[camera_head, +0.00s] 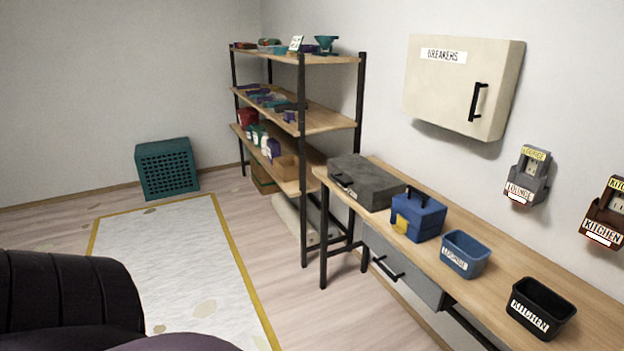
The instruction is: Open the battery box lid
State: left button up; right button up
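No box in view carries a readable battery label, so I cannot tell for certain which one is the battery box. A blue box (418,217) with a dark handle on top and a yellow latch on its front stands on the wooden workbench (525,261); its lid looks shut. A dark grey case (366,184) with a handle on its front lies behind it at the bench's far end, also looking shut. Neither of my grippers shows in the head view.
An open blue bin (465,254) and a black KITCHEN bin (541,307) stand nearer on the bench. A BREAKERS cabinet (462,88) hangs above. A loaded shelf (330,120) stands beyond. A teal crate (167,168) and pale mat (175,262) are on the floor left.

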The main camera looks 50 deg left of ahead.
aim_at(376, 185)
jog(key=j+u, duration=0.1)
jog(key=u, duration=1.35)
jog(key=i+j, duration=0.65)
jog(key=i+j+z, duration=0.1)
jog(key=i+j, duration=0.5)
jog(key=j, duration=0.2)
